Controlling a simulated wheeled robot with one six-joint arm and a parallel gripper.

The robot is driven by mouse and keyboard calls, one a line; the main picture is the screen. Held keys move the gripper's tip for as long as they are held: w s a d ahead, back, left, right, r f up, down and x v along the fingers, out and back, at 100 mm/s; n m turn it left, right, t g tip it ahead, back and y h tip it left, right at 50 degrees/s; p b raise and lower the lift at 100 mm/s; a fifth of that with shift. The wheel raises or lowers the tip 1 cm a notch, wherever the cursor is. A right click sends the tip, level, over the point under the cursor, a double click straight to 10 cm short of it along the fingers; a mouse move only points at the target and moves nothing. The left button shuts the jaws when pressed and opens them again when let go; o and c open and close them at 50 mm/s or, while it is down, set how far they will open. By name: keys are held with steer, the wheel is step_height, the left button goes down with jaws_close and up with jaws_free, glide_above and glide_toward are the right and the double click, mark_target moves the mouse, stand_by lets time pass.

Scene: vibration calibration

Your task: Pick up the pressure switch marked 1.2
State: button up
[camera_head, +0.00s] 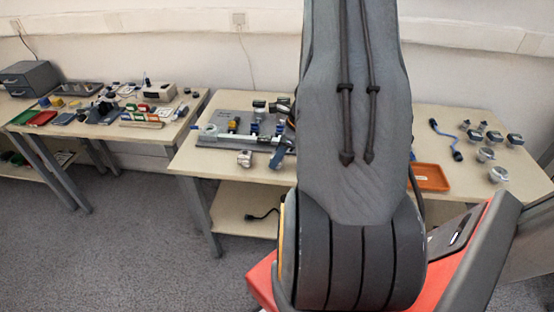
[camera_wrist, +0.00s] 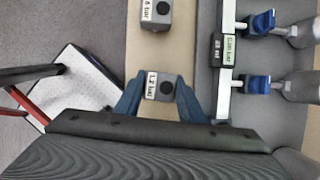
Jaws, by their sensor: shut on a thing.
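The pressure switch marked 1.2 bar (camera_wrist: 164,88) is a small grey block with a white label and a dark round port. In the wrist view it sits between the blue fingers of my gripper (camera_wrist: 160,92), which is shut on it. It is over the beige table top (camera_wrist: 190,60); I cannot tell whether it still touches the table. In the head view my arm covers much of the middle table, and the held switch cannot be made out there.
Another grey switch (camera_wrist: 156,14), its label partly cut off and ending in 6 bar, lies just ahead. A white rail with blue-handled valves (camera_wrist: 257,85) stands close on the right. An orange tray (camera_head: 430,178) and several round gauges (camera_head: 498,174) lie on the table's right part.

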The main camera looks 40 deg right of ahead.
steer(key=shift+r, duration=0.15)
step_height(320, 180, up, 9)
steer(key=shift+r, duration=0.1)
steer(key=shift+r+p, duration=2.15)
steer(key=shift+r, duration=0.15)
